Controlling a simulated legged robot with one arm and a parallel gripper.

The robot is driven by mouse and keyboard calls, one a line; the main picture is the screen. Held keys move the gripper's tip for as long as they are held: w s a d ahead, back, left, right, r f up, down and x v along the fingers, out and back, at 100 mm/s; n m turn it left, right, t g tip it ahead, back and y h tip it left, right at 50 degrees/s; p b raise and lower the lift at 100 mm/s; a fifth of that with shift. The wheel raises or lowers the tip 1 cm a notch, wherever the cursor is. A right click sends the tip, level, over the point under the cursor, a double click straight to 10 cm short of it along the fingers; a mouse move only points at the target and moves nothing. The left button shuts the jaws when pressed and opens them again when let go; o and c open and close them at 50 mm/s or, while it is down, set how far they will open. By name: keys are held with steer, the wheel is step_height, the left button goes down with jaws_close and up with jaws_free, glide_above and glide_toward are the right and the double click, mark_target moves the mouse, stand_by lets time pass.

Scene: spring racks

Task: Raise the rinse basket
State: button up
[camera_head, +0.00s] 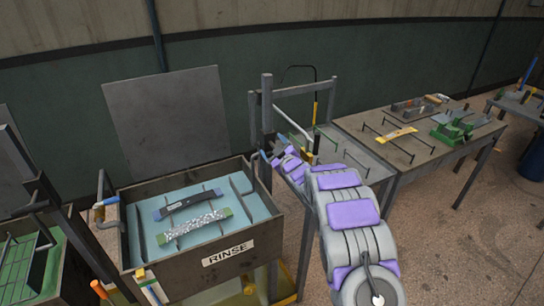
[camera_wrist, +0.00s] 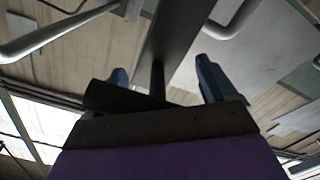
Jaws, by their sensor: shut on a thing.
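The rinse tank (camera_head: 228,254) is a dark box marked RINSE, holding pale blue liquid. In it sits the rinse basket, whose thin dark dividers (camera_head: 188,228) show at the liquid's surface. Two curved strips lie across them, one dark blue (camera_head: 188,204) and one speckled with green ends (camera_head: 195,226). My gripper (camera_head: 270,160) is at the tank's back right corner, by a grey bent handle (camera_head: 254,168). In the wrist view its two blue fingers (camera_wrist: 163,82) stand either side of a dark bar (camera_wrist: 178,40), shut on it. The exact contact is hidden.
A dark upright post (camera_head: 267,125) stands close to my gripper. A grey panel (camera_head: 168,115) rises behind the tank. A table (camera_head: 352,128) with racks and tools is at right. Floor at lower right is clear.

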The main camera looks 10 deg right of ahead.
steer(key=r, duration=0.2)
steer(key=r+p, duration=0.1)
steer(key=r, duration=0.3)
steer(key=shift+w+d+p, duration=0.1)
steer(key=shift+d+p, duration=0.15)
steer(key=shift+p, duration=0.15)
steer(key=o, duration=1.3)
steer(key=shift+d, duration=0.15)
steer(key=shift+s+f, duration=0.15)
steer(key=shift+s, duration=0.3)
steer(key=p+v, duration=0.1)
steer(key=v, duration=1.5)
steer(key=shift+s+d+f, duration=0.1)
steer(key=shift+s+d, duration=0.05)
steer(key=shift+s, duration=0.05)
